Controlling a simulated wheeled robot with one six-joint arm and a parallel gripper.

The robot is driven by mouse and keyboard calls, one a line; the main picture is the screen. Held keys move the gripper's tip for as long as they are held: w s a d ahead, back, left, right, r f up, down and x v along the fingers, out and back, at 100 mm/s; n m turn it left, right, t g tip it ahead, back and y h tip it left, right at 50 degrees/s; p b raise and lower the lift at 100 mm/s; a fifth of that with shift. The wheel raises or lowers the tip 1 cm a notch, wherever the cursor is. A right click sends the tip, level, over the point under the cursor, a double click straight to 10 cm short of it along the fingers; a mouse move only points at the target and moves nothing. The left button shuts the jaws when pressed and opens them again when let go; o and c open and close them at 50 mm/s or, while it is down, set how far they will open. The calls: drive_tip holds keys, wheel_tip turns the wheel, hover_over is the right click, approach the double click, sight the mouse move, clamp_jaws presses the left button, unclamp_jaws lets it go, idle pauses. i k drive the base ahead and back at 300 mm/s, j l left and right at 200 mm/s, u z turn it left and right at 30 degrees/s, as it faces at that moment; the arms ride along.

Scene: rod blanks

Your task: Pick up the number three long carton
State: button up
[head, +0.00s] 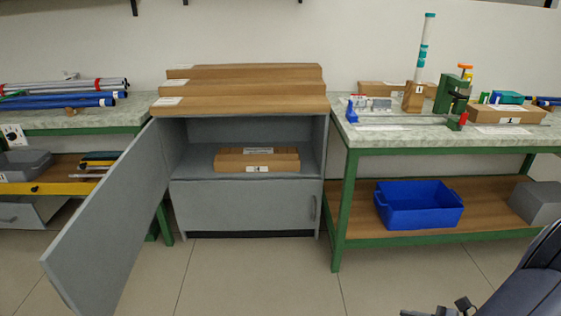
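Three long brown, carton-like pieces lie side by side on top of the grey cabinet: a back one (260,71), a middle one (255,87) and a front one (250,104). Each has a white label near its left end, too small to read. A shorter brown carton (280,160) sits on the shelf inside the open cabinet, with a small label on its front that I cannot read surely. I cannot tell which piece is number three. Part of my gripper (440,311) shows at the bottom edge, far from the cartons; its fingers are mostly cut off.
The grey cabinet door (105,215) stands open toward me at the left. A right bench (385,137) holds brown cartons, a clamp and rods, with a blue bin (418,205) below. A left bench (75,120) carries tubes. The tiled floor before the cabinet is clear.

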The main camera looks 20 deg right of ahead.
sight(282, 162)
drive_tip(key=i+u, duration=0.1)
drive_tip(key=i, duration=0.45)
drive_tip(key=i+l+u, duration=0.1)
drive_tip(key=i, duration=0.45)
drive_tip(key=i+l+u, duration=0.1)
drive_tip(key=i+l, duration=0.15)
drive_tip(key=i, duration=0.3)
drive_tip(key=i+l+u, duration=0.1)
drive_tip(key=i, duration=0.45)
drive_tip(key=i+l+u, duration=0.1)
drive_tip(key=i+l, duration=0.2)
drive_tip(key=i, duration=0.2)
